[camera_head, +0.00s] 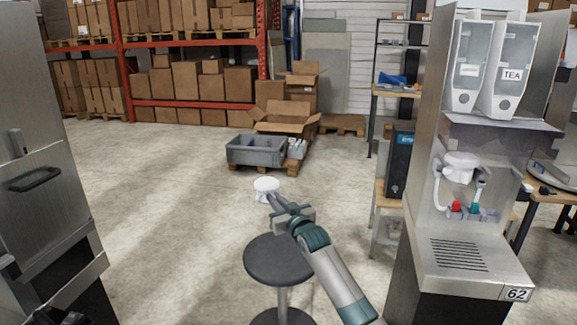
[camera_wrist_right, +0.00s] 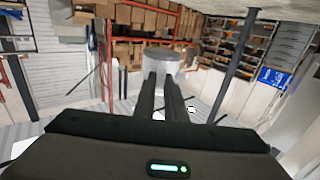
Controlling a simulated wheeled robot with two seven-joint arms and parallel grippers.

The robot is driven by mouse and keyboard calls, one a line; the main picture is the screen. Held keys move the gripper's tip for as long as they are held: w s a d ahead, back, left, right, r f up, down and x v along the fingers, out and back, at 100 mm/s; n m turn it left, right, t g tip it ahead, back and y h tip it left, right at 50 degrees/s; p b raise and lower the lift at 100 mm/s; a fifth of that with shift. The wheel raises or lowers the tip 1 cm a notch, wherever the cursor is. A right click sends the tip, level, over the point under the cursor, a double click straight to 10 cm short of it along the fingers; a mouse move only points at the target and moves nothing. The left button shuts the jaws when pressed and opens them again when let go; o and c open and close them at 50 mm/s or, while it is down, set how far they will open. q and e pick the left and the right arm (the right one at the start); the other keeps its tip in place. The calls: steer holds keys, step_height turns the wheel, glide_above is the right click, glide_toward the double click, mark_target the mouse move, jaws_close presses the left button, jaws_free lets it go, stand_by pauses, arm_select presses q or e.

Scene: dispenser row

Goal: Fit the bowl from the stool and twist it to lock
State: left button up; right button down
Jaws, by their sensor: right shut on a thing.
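A white round bowl (camera_head: 266,184) is at the tips of my right gripper (camera_head: 272,198), in the air above and beyond the dark round stool (camera_head: 279,260). The gripper is shut on it. In the right wrist view the bowl (camera_wrist_right: 160,57) looks pale grey and see-through, at the ends of the two dark fingers (camera_wrist_right: 163,85). The steel dispenser (camera_head: 470,258) stands at the right, apart from the bowl. A white rounded part (camera_head: 460,166) sits in its bay, above a red fitting (camera_head: 456,207) and a teal fitting (camera_head: 474,209). Dark parts at the bottom left may be my left gripper.
Two clear-fronted hoppers, one labelled TEA (camera_head: 512,75), sit atop the dispenser. A steel cabinet (camera_head: 40,180) stands at the left. A grey crate (camera_head: 256,151) and cardboard boxes (camera_head: 287,118) lie behind. The floor between cabinet and stool is clear.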

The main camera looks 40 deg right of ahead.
steer(key=s+a+f+n+y, duration=0.1)
steer(key=s+a+f, duration=0.2)
steer(key=s+a, duration=0.35)
steer(key=s+a+f+n+y, duration=0.15)
steer(key=s+a+f, duration=0.25)
steer(key=a, duration=0.5)
steer(key=s+a+f+y, duration=0.2)
steer(key=s+a+f, duration=0.1)
steer(key=s+a, duration=0.3)
steer(key=s+a+r, duration=0.3)
steer(key=s+a, duration=0.1)
steer(key=s, duration=0.5)
steer(key=s+a+r+h, duration=0.1)
steer(key=s+a+r, duration=0.2)
steer(key=s+a, duration=0.2)
steer(key=s, duration=0.3)
steer(key=shift+s+r, duration=0.25)
steer(key=shift+s, duration=0.1)
steer(key=shift+d+m, duration=0.1)
steer(key=shift+m, duration=0.15)
